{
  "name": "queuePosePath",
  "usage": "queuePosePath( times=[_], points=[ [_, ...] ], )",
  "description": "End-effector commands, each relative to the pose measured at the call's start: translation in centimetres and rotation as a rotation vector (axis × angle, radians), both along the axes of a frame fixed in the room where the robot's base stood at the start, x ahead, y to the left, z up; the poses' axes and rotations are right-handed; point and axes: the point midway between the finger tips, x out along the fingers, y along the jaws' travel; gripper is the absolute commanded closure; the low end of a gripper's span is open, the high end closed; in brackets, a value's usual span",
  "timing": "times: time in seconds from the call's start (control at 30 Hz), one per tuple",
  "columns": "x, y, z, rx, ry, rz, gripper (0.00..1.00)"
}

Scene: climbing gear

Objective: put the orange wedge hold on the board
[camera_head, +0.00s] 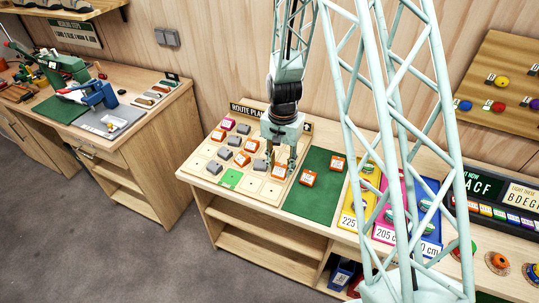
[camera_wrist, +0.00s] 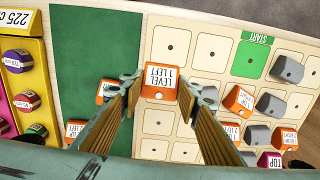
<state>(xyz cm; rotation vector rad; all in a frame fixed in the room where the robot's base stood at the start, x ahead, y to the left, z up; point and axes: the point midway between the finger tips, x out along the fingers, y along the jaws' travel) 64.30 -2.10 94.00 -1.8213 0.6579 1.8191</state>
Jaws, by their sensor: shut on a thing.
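The hold is over the cream board (camera_wrist: 209,20), at the column beside the green mat. Whether it touches the board or hangs just above it, I cannot tell. The board has square cells with small dark holes and a green START cell (camera_wrist: 250,58).
Several grey, orange and pink wedges stand on other board cells, among them a grey wedge (camera_wrist: 287,69) by START. Two orange wedges (camera_head: 307,178) (camera_head: 337,163) lie on the green mat (camera_head: 310,202). A yellow tray (camera_head: 349,218) stands right of it.

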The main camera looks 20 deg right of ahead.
Motion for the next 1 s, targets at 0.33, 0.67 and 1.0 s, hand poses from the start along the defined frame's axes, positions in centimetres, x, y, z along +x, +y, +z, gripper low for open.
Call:
queuePosePath(
  times=[0.33,0.67,1.0],
  points=[
    [0.8,0.0,0.0,0.0,-0.001,0.0,0.8],
    [5.3,-0.2,-0.4,0.0,-0.001,0.0,0.8],
    [10.8,-0.4,-1.0,0.0,-0.001,0.0,0.8]
  ],
)
